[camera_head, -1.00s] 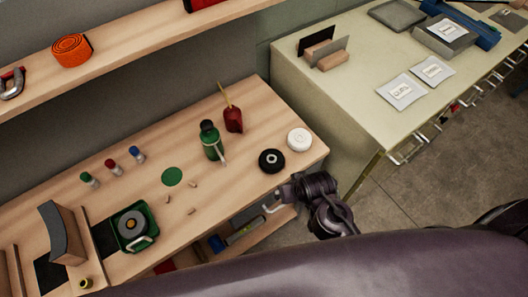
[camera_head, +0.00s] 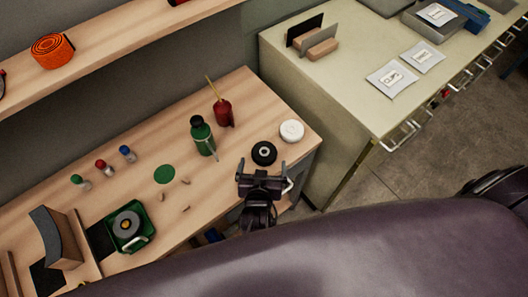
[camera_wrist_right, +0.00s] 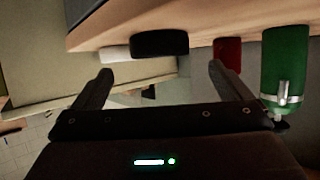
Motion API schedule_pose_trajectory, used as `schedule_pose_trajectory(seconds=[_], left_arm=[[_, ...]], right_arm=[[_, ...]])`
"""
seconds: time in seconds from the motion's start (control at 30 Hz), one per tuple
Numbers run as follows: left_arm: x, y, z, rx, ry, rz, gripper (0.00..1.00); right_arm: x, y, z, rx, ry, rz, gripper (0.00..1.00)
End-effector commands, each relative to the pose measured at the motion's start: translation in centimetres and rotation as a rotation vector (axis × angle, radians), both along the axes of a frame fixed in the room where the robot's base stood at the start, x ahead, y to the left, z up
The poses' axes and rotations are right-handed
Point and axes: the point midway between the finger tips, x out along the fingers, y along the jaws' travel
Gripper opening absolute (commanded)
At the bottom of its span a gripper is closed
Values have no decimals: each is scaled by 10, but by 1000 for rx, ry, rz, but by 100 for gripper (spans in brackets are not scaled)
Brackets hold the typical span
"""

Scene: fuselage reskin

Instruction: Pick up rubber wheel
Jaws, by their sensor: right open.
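The rubber wheel (camera_head: 264,153) is a black disc with a pale hub, lying flat near the right end of the wooden bench. In the right wrist view the black wheel (camera_wrist_right: 160,43) shows edge-on, beyond and between my fingers. My right gripper (camera_head: 262,168) is open and empty, just in front of the wheel at the bench's front edge, apart from it. In the wrist view its two fingers (camera_wrist_right: 160,80) stand wide apart. My left gripper is not in view.
A white disc (camera_head: 292,131) lies right beside the wheel. A green bottle (camera_head: 203,137) and a red oil can (camera_head: 224,113) stand to its left. A green tray (camera_head: 142,241) holds a grey disc further left. A pale cabinet (camera_head: 345,95) stands at the right.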

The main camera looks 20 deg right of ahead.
Motion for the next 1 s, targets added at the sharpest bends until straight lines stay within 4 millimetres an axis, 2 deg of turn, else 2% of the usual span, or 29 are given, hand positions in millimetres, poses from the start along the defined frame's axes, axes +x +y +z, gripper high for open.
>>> schedule_pose_trajectory(seconds=[0.17, 0.67, 0.97, 1.0], left_arm=[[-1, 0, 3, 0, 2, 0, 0], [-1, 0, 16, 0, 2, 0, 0], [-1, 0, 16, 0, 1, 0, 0], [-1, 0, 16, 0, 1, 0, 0]], right_arm=[[11, -5, -1, -21, -28, -6, 97], [60, -24, -28, -19, -25, -4, 97], [64, -26, -32, -16, -22, -5, 97], [64, -26, -32, -16, -22, -5, 93]])
